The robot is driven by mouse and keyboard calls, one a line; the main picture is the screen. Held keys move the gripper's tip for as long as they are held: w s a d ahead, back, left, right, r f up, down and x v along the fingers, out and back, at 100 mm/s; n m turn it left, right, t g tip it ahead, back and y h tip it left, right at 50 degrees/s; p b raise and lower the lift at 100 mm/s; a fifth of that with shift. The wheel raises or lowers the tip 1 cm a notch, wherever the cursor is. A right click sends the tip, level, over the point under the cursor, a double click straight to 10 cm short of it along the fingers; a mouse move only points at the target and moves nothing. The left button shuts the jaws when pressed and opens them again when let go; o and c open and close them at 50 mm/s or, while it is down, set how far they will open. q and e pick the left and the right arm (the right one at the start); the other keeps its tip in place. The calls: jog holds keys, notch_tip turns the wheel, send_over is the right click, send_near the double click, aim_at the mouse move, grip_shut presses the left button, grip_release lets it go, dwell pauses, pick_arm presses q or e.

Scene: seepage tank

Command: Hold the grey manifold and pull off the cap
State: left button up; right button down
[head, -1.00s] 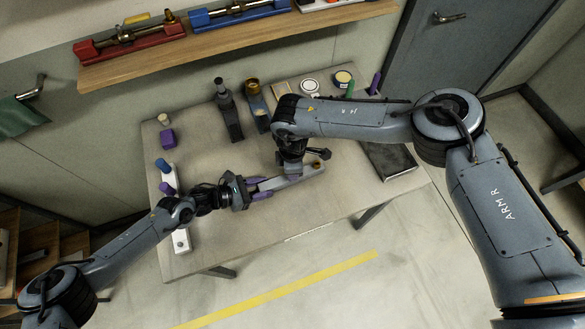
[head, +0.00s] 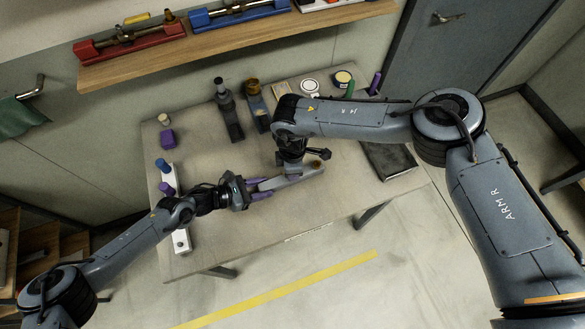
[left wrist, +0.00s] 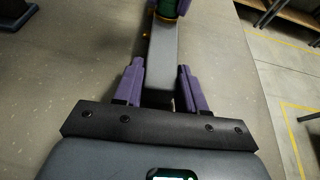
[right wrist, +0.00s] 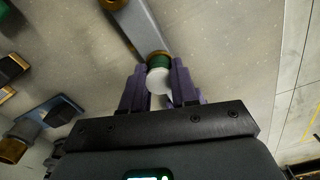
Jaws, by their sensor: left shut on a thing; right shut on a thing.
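The grey manifold (head: 300,176) is a long bar near the middle of the table, with a brass port at its right end. My left gripper (left wrist: 160,70) is shut on the bar's near end in the left wrist view, a purple finger on each side. My right gripper (right wrist: 158,72) is shut on the cap (right wrist: 158,62), which looks green with a pale round end. The cap meets a brass ring on the manifold (right wrist: 138,28), with no clear gap between them. In the head view my right arm hides the cap.
A dark upright fixture (head: 229,112) and a brass-topped one (head: 256,105) stand behind the manifold. A dark tray (head: 390,160) lies at right. The table's front is clear.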

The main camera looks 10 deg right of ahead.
jog(key=shift+r, duration=0.3)
dwell(0.5)
jog(key=shift+r, duration=0.15)
jog(key=shift+r, duration=2.1)
pick_arm(q)
jog(key=o, duration=1.3)
jog(key=shift+a, duration=0.1)
